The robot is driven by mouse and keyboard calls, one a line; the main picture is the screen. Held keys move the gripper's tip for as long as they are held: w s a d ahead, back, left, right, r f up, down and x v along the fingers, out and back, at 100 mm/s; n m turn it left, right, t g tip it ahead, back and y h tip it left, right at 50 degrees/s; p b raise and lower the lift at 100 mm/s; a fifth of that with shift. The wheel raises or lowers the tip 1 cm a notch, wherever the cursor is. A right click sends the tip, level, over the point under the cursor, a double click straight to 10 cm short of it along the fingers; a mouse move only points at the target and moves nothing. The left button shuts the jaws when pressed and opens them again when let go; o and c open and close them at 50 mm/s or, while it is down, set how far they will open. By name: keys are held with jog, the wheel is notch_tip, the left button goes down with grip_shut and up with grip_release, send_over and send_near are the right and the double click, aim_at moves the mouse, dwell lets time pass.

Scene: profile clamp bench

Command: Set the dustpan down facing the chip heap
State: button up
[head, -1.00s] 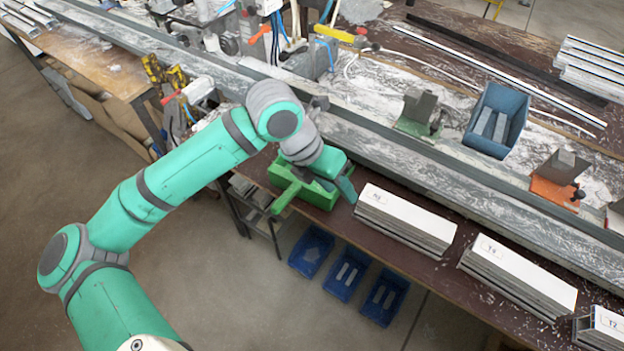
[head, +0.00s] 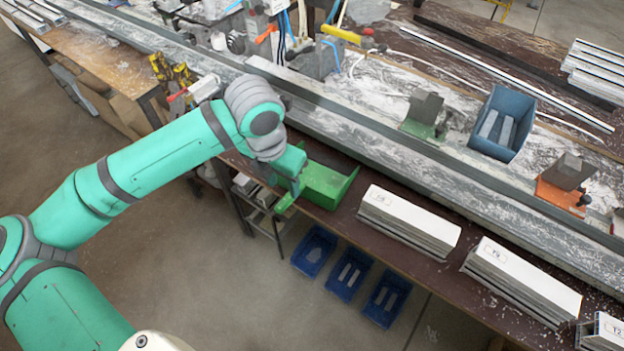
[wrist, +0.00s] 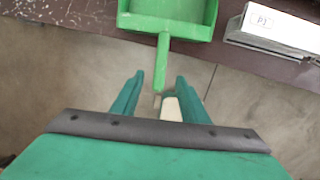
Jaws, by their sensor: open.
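The green dustpan (head: 325,184) lies on the front strip of the brown bench, with its handle toward the near edge. In the wrist view the dustpan (wrist: 168,20) is at the top, and its handle (wrist: 163,60) points down the picture toward my gripper. My gripper (wrist: 160,78) is open, with the handle's end showing between its two green fingers. In the head view my gripper (head: 290,188) is at the handle, left of the pan, and partly hides it. I cannot tell whether the fingers touch the handle. No distinct chip heap can be picked out; pale chips lie scattered over the bench.
Stacks of white profiles (head: 410,218) stand right of the dustpan along the front edge. A long grey rail (head: 420,172) runs behind it. Blue bins (head: 347,273) are below the bench. A blue tray (head: 487,145) and clamps (head: 425,112) stand beyond the rail.

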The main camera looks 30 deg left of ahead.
aim_at(288, 197)
jog(key=shift+w+f, duration=0.2)
jog(key=shift+f, duration=1.1)
jog(key=shift+w+f, duration=0.2)
jog(key=shift+f, duration=1.15)
jog(key=shift+w+f, duration=0.2)
jog(key=shift+f, duration=1.1)
grip_shut()
notch_tip(288, 197, up, 12)
